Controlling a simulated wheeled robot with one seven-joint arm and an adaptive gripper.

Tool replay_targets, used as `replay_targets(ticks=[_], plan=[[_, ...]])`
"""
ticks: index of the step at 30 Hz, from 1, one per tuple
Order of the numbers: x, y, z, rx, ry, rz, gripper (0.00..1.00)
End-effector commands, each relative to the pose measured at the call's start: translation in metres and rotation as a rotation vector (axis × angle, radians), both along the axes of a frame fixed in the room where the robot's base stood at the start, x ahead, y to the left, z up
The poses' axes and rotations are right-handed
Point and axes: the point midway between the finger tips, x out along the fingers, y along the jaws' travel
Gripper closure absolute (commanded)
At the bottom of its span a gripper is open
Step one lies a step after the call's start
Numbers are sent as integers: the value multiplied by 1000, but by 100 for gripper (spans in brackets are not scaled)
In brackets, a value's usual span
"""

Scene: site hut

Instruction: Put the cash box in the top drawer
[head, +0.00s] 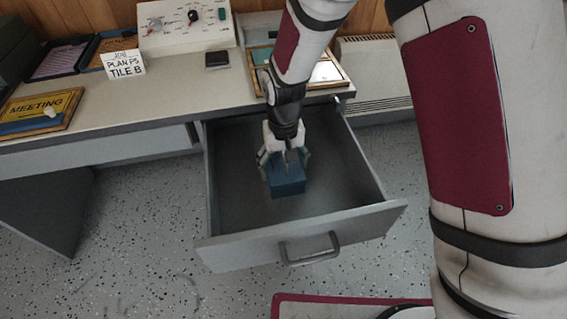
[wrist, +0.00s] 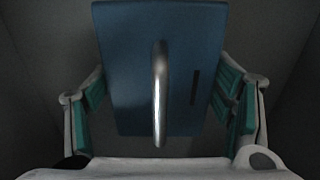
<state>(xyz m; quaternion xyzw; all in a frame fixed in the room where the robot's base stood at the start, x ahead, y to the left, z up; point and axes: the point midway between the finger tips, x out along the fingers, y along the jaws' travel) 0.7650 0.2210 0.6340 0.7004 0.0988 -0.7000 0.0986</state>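The blue cash box (head: 288,183) is inside the open top drawer (head: 225,253), near its middle. In the wrist view the box (wrist: 135,70) shows its top face with a shiny bar handle (wrist: 160,95) and a dark slot. My gripper (head: 284,165) reaches down into the drawer, its fingers on either side of the box. In the wrist view the gripper (wrist: 160,90) has teal pads close to both side edges of the box. I cannot tell whether they press on it, nor whether the box rests on the drawer floor.
The grey desktop (head: 185,88) above carries a control panel (head: 187,25), a "plan FS tile B" card (head: 122,63), a yellow "meeting" sign (head: 42,110) and a small dark block (head: 217,60). The drawer is pulled well out, with bare floor room around the box.

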Motion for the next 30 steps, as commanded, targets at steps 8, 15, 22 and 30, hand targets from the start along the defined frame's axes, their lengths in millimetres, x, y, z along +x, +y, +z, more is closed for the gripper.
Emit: replay_targets(ticks=[8,15,22,30], plan=[[0,0,0,0,1,0,6],[0,0,5,0,-1,0,6],[0,0,45,2,-4,0,6],[0,0,97,1,-2,-1,6]])
